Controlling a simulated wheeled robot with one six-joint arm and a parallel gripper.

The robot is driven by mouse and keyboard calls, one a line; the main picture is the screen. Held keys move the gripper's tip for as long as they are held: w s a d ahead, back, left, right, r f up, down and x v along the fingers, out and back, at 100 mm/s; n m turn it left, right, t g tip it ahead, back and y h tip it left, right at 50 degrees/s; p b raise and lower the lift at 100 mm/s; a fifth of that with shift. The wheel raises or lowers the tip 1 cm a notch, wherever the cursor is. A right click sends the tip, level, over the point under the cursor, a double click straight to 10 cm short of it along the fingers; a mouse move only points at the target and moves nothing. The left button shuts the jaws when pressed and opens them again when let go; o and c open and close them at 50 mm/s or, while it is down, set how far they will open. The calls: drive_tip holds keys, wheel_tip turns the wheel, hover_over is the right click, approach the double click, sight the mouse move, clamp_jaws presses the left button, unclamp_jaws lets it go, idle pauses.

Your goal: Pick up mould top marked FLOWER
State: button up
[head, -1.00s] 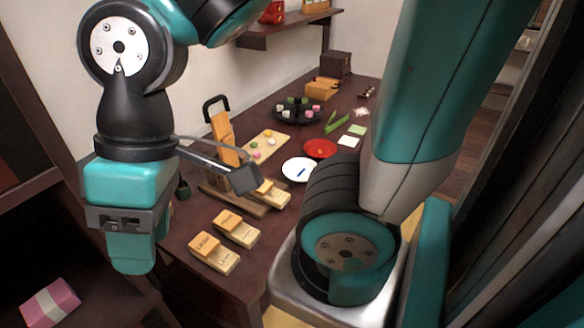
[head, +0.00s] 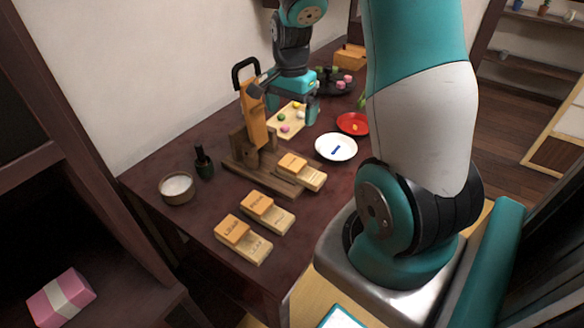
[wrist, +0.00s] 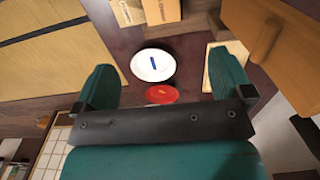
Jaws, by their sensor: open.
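Three pale wooden moulds with tops lie on the dark table. The nearest top (head: 234,229) seems to read LEAF; the middle top (head: 258,203) has lettering I cannot read surely. A third top (head: 293,163) sits on its mould at the wooden press; its marking is not legible, so I cannot tell which is FLOWER. My gripper (head: 294,105) is beyond the press, above the board of sweets, apart from all moulds. In the wrist view my gripper (wrist: 160,65) is open and empty, and a mould with its top (wrist: 160,10) shows at the upper edge.
The upright wooden press (head: 253,115) with a black handle stands between my gripper and the near moulds. A white plate (head: 336,148) and red plate (head: 352,124) lie right of it. The front-left tabletop is clear.

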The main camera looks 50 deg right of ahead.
hover_over(292, 162)
drive_tip(key=f, duration=1)
drive_tip(key=shift+s+a+f, duration=0.2)
drive_tip(key=shift+a, duration=0.15)
drive_tip(key=shift+w+d+f, duration=0.1)
drive_tip(key=shift+d+f, duration=0.1)
drive_tip(key=shift+f, duration=1.3)
drive_tip(key=shift+w+d+f, duration=0.1)
drive_tip(key=shift+d+f, duration=0.05)
drive_tip(key=shift+f, duration=1.35)
drive_tip(key=shift+c, duration=0.5)
drive_tip(key=c, duration=0.9)
